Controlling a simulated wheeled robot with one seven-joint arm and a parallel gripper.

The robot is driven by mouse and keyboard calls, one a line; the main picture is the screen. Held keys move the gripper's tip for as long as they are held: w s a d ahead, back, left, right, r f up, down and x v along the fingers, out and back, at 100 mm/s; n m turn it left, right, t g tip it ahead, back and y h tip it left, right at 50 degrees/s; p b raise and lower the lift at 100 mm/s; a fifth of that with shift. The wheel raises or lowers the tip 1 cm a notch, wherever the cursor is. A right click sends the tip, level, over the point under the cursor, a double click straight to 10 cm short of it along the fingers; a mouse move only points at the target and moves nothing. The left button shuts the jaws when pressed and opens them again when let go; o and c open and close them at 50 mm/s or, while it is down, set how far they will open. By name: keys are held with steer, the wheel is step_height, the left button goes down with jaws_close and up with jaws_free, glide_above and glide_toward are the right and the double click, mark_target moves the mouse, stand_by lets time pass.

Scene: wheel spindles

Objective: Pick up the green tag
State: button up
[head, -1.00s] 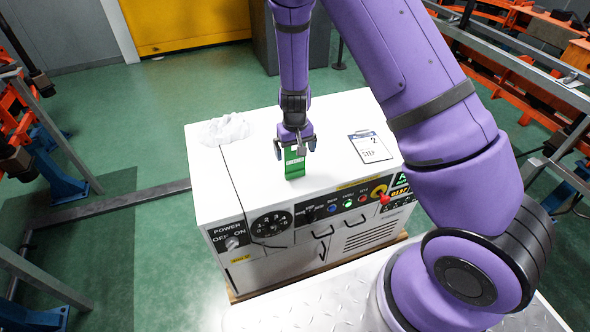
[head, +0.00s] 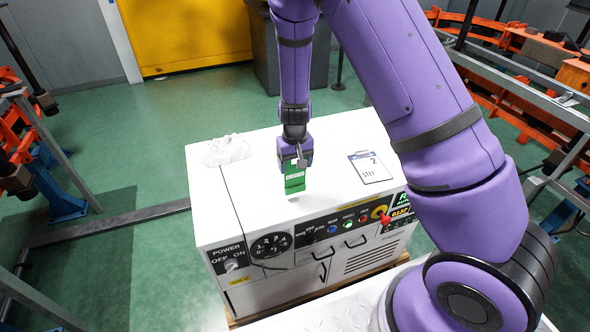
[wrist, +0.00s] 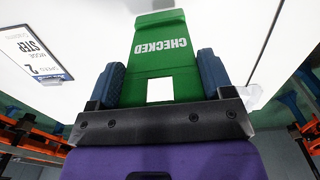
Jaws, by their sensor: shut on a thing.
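The green tag (head: 295,182) is a flat upright piece with white lettering, held by my gripper (head: 294,164) above the front part of the white cabinet top (head: 260,165). In the wrist view the tag (wrist: 168,48) reads "CHECKED" and has a square opening near its base. In that view both fingers of my gripper (wrist: 160,88) press on the tag's two sides. The tag appears clear of the cabinet top.
A "STEP 2" sign (head: 370,168) lies on the cabinet top to the right of the tag. A crumpled white item (head: 226,149) lies at the back left. The cabinet's front carries a control panel (head: 330,230) with knobs and buttons.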

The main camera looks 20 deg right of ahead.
steer(key=s+d+r, duration=0.1)
steer(key=s+d, duration=0.1)
steer(key=s, duration=0.5)
steer(key=s+d+r, duration=0.1)
steer(key=s+d, duration=0.1)
steer(key=s, duration=0.6)
steer(key=shift+s+r, duration=0.15)
steer(key=shift+s, duration=0.15)
